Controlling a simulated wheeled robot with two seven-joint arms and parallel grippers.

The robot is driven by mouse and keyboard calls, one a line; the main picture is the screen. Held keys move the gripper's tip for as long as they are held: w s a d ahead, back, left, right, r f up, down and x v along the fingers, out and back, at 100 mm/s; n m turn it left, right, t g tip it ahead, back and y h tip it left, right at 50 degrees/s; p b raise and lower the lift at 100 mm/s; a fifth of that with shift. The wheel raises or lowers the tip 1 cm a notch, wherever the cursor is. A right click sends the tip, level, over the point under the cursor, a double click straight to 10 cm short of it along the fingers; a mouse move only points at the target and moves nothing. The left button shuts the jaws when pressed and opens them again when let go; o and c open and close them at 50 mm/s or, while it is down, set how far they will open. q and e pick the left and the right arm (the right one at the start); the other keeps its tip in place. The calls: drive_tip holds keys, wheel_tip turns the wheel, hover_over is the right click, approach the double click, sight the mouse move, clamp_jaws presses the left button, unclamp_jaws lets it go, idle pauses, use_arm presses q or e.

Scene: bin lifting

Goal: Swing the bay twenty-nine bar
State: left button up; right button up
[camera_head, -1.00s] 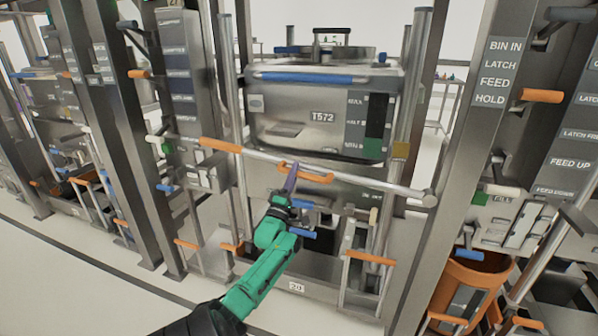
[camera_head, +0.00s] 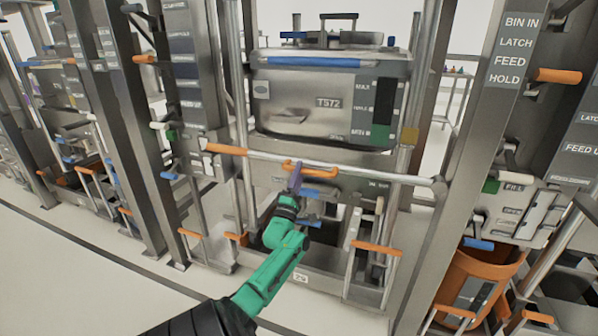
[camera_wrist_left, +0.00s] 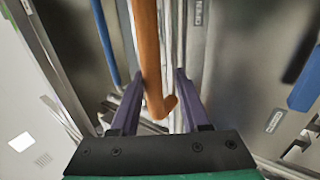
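The silver bar (camera_head: 350,173) runs across the front of the middle bay, with an orange grip (camera_head: 226,149) at its left end. A small plate (camera_head: 300,277) at the foot of the bay carries a number too small to read surely. An orange handle (camera_head: 312,169) sits just below the bar near its middle. My left gripper (camera_head: 296,177) is at the left part of this handle. In the left wrist view, its purple fingers (camera_wrist_left: 158,82) are apart, with an orange rod (camera_wrist_left: 148,50) between or just beyond them; contact cannot be told. My right gripper is not in view.
A steel bin (camera_head: 330,95) marked T572 stands behind the bar. Steel posts (camera_head: 465,170) flank the bay. Lower orange handles (camera_head: 375,247) stick out in front. An orange bin (camera_head: 475,285) stands at right. The floor (camera_head: 70,285) at front left is clear.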

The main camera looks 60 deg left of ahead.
use_arm(q)
drive_tip(key=shift+r, duration=0.1)
idle(0.3)
drive_tip(key=shift+s+d+f, duration=0.15)
drive_tip(key=shift+s+f, duration=0.05)
drive_tip(key=shift+f, duration=0.05)
drive_tip(key=v, duration=1.4)
drive_tip(key=shift+p, duration=0.4)
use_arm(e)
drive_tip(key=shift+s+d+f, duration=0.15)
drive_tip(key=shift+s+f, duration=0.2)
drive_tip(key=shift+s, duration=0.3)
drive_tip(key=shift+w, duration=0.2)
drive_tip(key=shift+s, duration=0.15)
